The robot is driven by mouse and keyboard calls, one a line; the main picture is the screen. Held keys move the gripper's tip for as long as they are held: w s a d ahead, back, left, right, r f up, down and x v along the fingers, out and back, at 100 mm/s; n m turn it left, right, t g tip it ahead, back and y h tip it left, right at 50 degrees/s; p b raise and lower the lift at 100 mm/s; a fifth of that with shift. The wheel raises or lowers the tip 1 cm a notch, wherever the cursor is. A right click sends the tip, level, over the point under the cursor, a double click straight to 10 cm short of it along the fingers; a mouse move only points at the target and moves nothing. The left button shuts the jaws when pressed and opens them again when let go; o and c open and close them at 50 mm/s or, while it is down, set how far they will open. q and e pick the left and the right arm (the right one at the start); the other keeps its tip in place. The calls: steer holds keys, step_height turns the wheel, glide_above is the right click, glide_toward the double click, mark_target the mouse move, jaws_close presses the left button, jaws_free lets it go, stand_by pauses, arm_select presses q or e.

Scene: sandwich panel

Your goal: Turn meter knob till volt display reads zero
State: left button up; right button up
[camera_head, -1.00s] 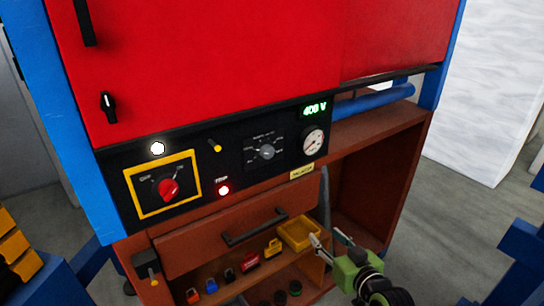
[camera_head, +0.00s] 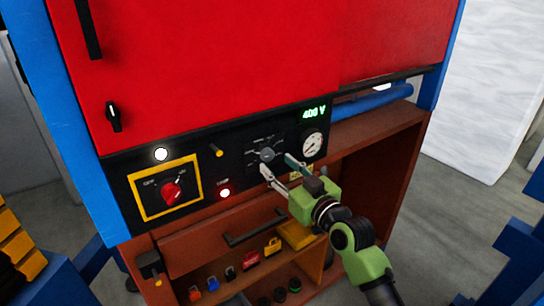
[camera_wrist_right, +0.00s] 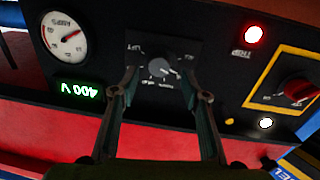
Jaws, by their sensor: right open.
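The meter knob (camera_head: 267,155) is a small grey round knob on a dark square plate in the black control panel. The green volt display (camera_head: 314,111) to its upper right reads 400 V. My right gripper (camera_head: 277,166) is open, its fingertips just below and in front of the knob. In the right wrist view the knob (camera_wrist_right: 159,68) shows between the two open fingers (camera_wrist_right: 163,90), with no visible contact. The display (camera_wrist_right: 79,89) appears upside down there. My left gripper is not in view.
A white dial gauge (camera_head: 312,144) sits right of the knob. A red rotary switch (camera_head: 173,191) in a yellow frame and a lit red trip lamp (camera_head: 225,193) are to the left.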

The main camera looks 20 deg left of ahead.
mark_target(269, 157)
steer(key=shift+x, duration=2.05)
steer(key=shift+d, duration=0.1)
steer(key=c, duration=1.1)
